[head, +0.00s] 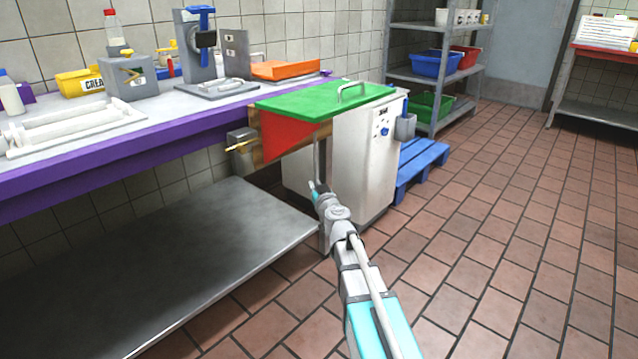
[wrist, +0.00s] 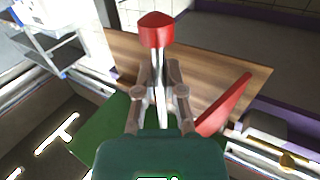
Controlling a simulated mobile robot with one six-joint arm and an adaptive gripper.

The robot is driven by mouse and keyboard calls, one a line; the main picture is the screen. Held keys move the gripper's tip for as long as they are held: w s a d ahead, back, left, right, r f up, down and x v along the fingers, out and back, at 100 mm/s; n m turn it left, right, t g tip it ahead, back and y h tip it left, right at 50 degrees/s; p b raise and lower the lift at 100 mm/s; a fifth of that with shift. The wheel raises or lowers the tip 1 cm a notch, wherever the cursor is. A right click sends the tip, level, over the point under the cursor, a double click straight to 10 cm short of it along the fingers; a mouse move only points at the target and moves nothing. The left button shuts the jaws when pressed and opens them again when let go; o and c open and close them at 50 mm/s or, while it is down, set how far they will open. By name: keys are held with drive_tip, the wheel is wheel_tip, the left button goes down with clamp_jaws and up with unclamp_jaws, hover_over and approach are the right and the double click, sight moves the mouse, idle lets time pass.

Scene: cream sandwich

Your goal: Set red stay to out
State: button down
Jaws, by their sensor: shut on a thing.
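A red triangular panel, which looks like the red stay (head: 288,136), stands out under the green top (head: 325,99) beside the white cabinet in the head view. A slanted red strip (wrist: 222,106), seemingly the same panel, shows right of my gripper (wrist: 158,78) in the wrist view. My gripper is shut on a slim metal rod with a red end (wrist: 156,30), which sticks up beyond the fingers. In the head view my gripper (head: 316,188) is below the panel, at the cabinet's near side. Whether the rod joins the panel cannot be told.
A white cabinet (head: 362,160) stands right of the panel. A purple-edged counter (head: 120,155) with kitchen items runs along the left, over a metal lower shelf (head: 180,265). A blue pallet (head: 422,165) lies behind the cabinet. Tiled floor (head: 510,220) is clear at right.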

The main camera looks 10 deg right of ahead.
drive_tip(key=s+a+m+h, duration=0.4)
drive_tip(key=s+a+h, duration=0.1)
drive_tip(key=s+h, duration=0.1)
drive_tip(key=shift+s+h, duration=0.15)
drive_tip(key=shift+h, duration=0.25)
idle(0.6)
drive_tip(key=c, duration=0.7)
unclamp_jaws()
drive_tip(key=shift+d, duration=0.1)
